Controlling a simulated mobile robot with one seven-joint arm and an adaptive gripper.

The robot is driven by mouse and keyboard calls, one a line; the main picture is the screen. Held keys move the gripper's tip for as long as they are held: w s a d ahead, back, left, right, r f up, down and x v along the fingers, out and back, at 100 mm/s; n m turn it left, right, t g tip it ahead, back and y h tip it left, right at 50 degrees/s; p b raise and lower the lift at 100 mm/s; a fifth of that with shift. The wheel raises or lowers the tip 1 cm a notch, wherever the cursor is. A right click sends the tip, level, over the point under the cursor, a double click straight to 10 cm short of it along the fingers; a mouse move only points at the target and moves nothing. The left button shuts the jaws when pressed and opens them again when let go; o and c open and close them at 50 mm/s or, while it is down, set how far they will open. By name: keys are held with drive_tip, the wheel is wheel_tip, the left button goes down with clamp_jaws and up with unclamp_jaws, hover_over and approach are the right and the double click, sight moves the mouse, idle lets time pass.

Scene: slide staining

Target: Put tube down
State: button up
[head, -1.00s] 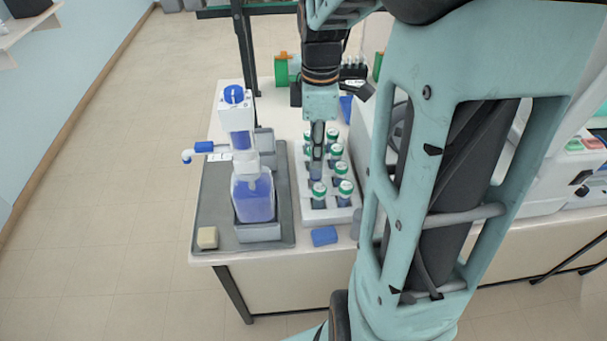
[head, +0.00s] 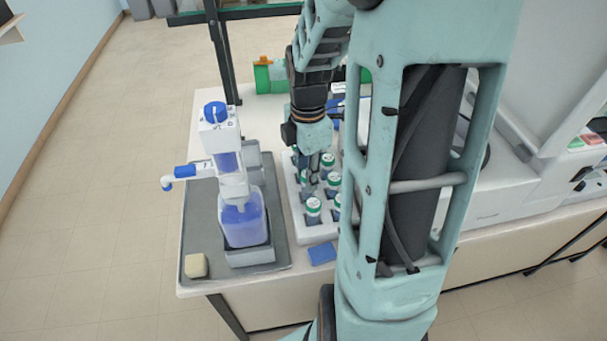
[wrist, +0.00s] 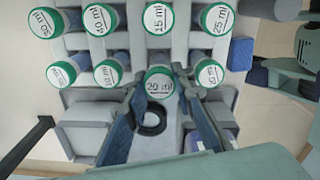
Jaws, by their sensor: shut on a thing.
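A green-capped tube marked 20 ml (wrist: 158,84) is between the fingertips of my gripper (wrist: 160,72) in the wrist view. Its cap looks about level with its neighbours' caps; its lower body is hidden. The white tube rack (head: 321,234) holds several blue-bodied tubes with green caps, such as the front one (head: 313,208) in the head view. My gripper (head: 313,178) points down over the rack, shut on the tube. My arm hides the rack's right part in the head view.
A blue-filled dispenser bottle (head: 244,222) stands on a grey tray (head: 200,238) left of the rack. A yellowish block (head: 195,265) sits on the tray's front corner. A blue block (head: 321,254) lies before the rack. Tubes crowd my gripper on both sides.

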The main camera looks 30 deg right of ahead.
drive_tip(key=shift+f, duration=0.85)
drive_tip(key=shift+f+b, duration=0.3)
drive_tip(key=shift+f, duration=0.15)
drive_tip(key=o, duration=1)
drive_tip(key=shift+o, duration=0.2)
drive_tip(key=shift+r, duration=0.1)
wheel_tip(320, 180, up, 13)
drive_tip(key=shift+f+p, duration=0.2)
drive_tip(key=shift+p, duration=0.3)
